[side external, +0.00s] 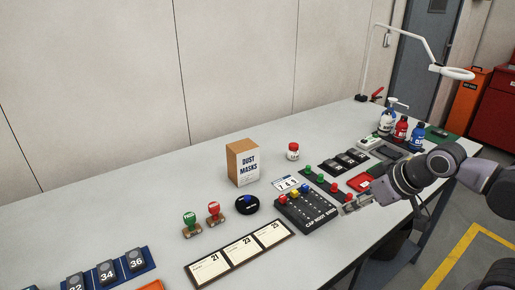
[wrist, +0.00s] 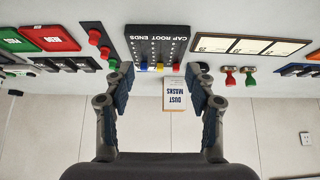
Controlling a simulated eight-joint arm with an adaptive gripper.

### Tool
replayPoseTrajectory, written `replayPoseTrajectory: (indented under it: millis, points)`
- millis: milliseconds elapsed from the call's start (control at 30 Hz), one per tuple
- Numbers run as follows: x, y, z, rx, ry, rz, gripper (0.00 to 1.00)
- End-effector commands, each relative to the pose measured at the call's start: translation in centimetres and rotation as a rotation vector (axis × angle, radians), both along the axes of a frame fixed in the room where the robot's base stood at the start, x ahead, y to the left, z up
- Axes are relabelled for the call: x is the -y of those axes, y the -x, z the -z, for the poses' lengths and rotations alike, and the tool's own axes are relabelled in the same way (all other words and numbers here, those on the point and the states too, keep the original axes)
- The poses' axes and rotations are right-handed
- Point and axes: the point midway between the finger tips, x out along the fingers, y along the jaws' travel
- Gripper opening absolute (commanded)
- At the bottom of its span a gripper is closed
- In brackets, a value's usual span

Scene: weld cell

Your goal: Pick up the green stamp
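The green stamp (side external: 190,223) stands upright on the table at the left of the side external view, with a green handle on a brown base. It also shows in the wrist view (wrist: 230,76), right of my fingers. A similar red stamp (side external: 214,212) stands close beside it, also seen in the wrist view (wrist: 250,76). My gripper (side external: 354,203) is above the table's front edge, well to the right of the green stamp. In the wrist view its fingers (wrist: 160,77) are spread apart with nothing held between them.
A black "cap root ends" board (side external: 306,212) with coloured knobs lies between my gripper and the stamps. Near them are a round black pad (side external: 247,205), a dust mask box (side external: 242,163) and a framed row of number cards (side external: 240,254). Bare table (side external: 120,220) lies left of the stamps.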

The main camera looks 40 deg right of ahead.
Motion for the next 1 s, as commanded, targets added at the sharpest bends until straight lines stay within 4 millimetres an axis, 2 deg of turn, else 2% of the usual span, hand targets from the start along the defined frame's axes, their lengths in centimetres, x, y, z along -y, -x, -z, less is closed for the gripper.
replayPoseTrajectory:
  millis: [233, 367, 700, 1000]
  points:
    - [-0.1, -0.2, -0.2, -0.003, -0.003, 0.002, 0.55]
    - [-0.8, -1.4, -1.4, -0.024, -0.019, 0.018, 0.55]
    - [-5.4, -8.7, -6.2, -0.144, -0.087, 0.153, 0.55]
    - [-11.8, -15.4, -7.9, -0.225, -0.11, 0.307, 0.55]
